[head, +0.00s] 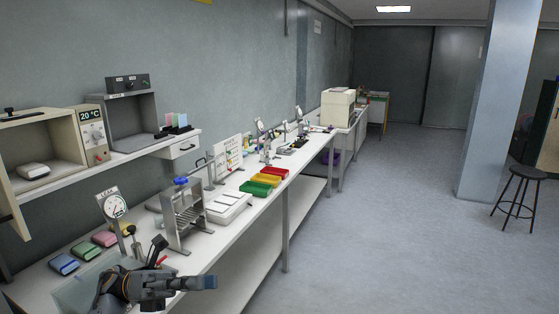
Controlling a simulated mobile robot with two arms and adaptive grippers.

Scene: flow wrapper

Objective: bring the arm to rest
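My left gripper (192,283) shows at the bottom left of the head view, low over the near part of the white workbench (235,232). Its dark fingers point to the right, seen from the side, with a bluish pad at the tip. The fingers overlap from this angle, so I cannot tell if they are open or shut. I see nothing clearly held in it. My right gripper and arm are not in view.
Near the gripper stand a round gauge (115,206), a metal frame device (184,216) and several coloured packs (64,264). Red, yellow and green trays (256,188) lie farther along. A shelf (150,148) runs above. The floor (390,240) at right is clear, except for a stool (522,174).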

